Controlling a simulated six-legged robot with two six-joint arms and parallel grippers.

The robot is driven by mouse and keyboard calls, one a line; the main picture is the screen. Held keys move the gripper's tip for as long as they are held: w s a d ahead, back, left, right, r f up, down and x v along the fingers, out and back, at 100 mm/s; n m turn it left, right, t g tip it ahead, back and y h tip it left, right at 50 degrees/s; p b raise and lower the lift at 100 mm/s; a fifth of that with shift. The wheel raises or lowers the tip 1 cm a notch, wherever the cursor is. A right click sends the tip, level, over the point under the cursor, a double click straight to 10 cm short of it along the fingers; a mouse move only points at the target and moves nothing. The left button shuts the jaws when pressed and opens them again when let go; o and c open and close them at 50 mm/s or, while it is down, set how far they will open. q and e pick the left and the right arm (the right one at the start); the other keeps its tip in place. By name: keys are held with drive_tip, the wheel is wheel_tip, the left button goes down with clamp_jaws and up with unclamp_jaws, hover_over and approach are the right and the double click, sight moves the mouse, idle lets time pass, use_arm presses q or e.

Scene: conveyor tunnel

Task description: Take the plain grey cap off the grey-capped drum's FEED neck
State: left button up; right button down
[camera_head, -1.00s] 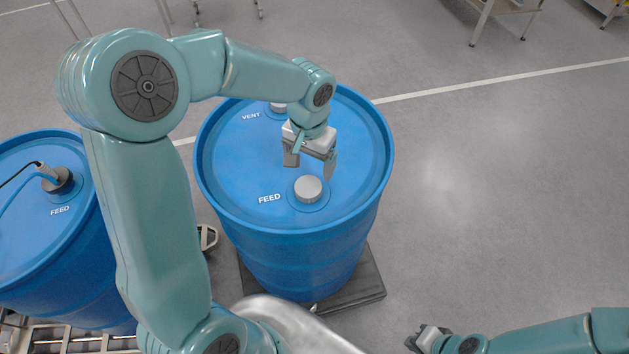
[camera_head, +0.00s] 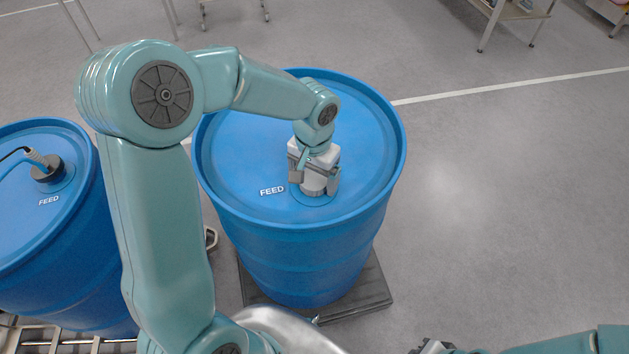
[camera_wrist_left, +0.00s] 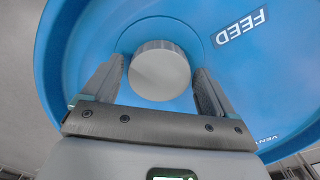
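The blue drum (camera_head: 300,262) stands in front of me, with the white word FEED (camera_head: 272,190) on its lid. Its plain grey cap (camera_head: 315,180) sits on the FEED neck and shows as a round disc in the left wrist view (camera_wrist_left: 160,72). My left gripper (camera_head: 314,186) is over the neck, pointing down. In the left wrist view its fingers (camera_wrist_left: 161,75) stand on either side of the cap, with slim gaps. The VENT neck is hidden behind my left arm in the head view. My right gripper (camera_head: 432,347) is cut off at the bottom edge.
Another blue drum (camera_head: 45,240) stands at the left, with a dark FEED fitting (camera_head: 47,170) and a cable running from it. The grey-capped drum rests on a dark platform (camera_head: 372,285).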

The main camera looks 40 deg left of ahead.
use_arm(q)
drive_tip(key=c, duration=1)
drive_tip(key=shift+f+n+b, duration=0.1)
drive_tip(key=shift+n+b, duration=0.55)
drive_tip(key=shift+n, duration=0.05)
drive_tip(key=shift+n+b, duration=0.6)
drive_tip(key=shift+n, duration=0.6)
drive_tip(key=shift+d+r+n, duration=0.1)
drive_tip(key=shift+r+n, duration=0.1)
drive_tip(key=shift+n, duration=0.4)
drive_tip(key=shift+w+f+n+b, duration=0.1)
drive_tip(key=shift+n+b, duration=0.5)
drive_tip(key=n+b, duration=0.1)
drive_tip(key=n, duration=0.2)
drive_tip(key=shift+n, duration=0.5)
